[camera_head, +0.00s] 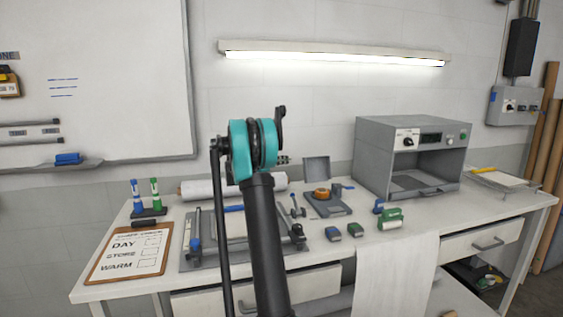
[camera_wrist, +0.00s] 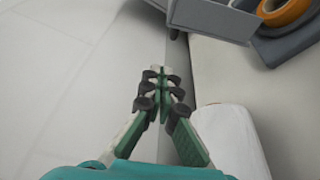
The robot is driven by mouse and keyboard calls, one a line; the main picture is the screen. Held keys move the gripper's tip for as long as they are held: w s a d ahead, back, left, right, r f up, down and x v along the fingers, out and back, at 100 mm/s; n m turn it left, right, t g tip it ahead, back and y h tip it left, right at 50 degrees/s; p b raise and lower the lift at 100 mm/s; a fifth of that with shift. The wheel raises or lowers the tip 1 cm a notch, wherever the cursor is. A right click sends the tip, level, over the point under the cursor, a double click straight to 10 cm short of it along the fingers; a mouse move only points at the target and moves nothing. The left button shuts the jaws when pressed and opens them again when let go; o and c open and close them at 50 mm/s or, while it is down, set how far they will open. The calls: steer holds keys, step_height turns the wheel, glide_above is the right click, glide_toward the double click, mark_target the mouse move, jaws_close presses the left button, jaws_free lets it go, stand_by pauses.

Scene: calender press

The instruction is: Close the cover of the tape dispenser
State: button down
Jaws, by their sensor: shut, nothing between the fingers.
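The tape dispenser (camera_head: 334,209) is a grey box on the bench with an orange tape roll (camera_head: 321,193) in it. Its grey cover (camera_head: 317,169) stands up open at the back. In the wrist view the cover (camera_wrist: 212,18) is at the top, with the orange roll (camera_wrist: 285,10) and part of the grey body (camera_wrist: 290,45) at top right. My gripper (camera_wrist: 158,78) is shut and empty, with fingertips together, below and left of the cover and apart from it. In the head view its tip (camera_head: 284,160) shows just left of the cover; my arm hides the rest.
A white roll (camera_head: 202,189) lies behind my arm; it also shows near my fingers in the wrist view (camera_wrist: 230,140). A grey oven-like machine (camera_head: 412,155) stands right of the dispenser. Small green and blue items (camera_head: 390,219) lie in front. The wall (camera_head: 310,100) is close behind.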

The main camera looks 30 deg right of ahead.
steer(key=s+d, duration=0.2)
steer(key=d, duration=0.1)
steer(key=s+d, duration=0.1)
steer(key=shift+s+d+r, duration=0.2)
steer(key=shift+d+r, duration=0.1)
steer(key=shift+r, duration=0.05)
stand_by(0.4)
steer(key=s+a+f+m+h, duration=0.1)
steer(key=s+f+m+h, duration=0.1)
steer(key=s+m, duration=0.4)
steer(key=s+a+f+m+g+h, duration=0.1)
steer(key=s+a+f+m, duration=0.1)
steer(key=s+m, duration=0.5)
steer(key=shift+s+a+h, duration=0.15)
steer(key=shift+s+h, duration=0.05)
steer(key=shift+h, duration=0.2)
stand_by(0.3)
stand_by(0.5)
